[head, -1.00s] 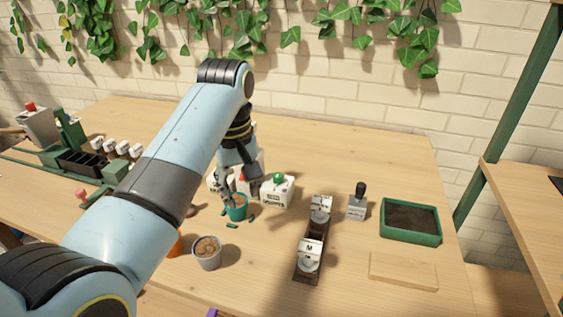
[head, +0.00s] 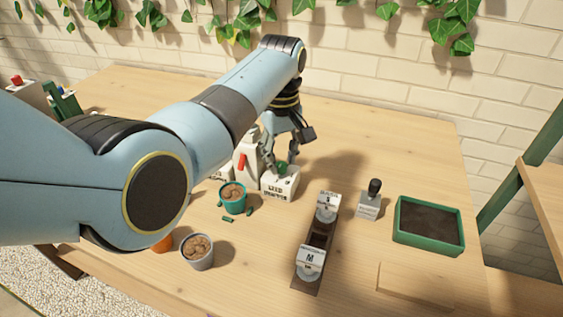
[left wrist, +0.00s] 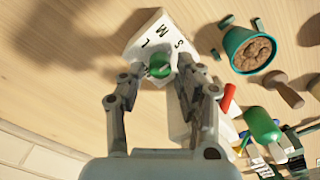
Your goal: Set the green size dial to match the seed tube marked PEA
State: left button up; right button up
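The green dial (head: 282,169) sits on top of a white box (head: 279,187) with black lettering on its front. In the left wrist view the dial (left wrist: 159,66) is ringed by the letters S, M and L; its pointer direction is too small to tell. My left gripper (head: 281,164) points down over the box, with its open fingers on either side of the dial; I cannot see contact. I cannot read PEA on either.
A teal pot (head: 233,199) and a grey pot (head: 197,250) stand left of the holder (head: 318,240). A white bottle with a red part (head: 246,157) stands close beside the box. A stamp (head: 370,200) and a green soil tray (head: 428,226) are at right.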

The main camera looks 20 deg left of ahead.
pick_arm(q)
jog(key=shift+f, duration=0.9)
jog(key=shift+c, duration=0.5)
grip_shut()
pick_arm(e)
jog(key=shift+f, duration=0.1)
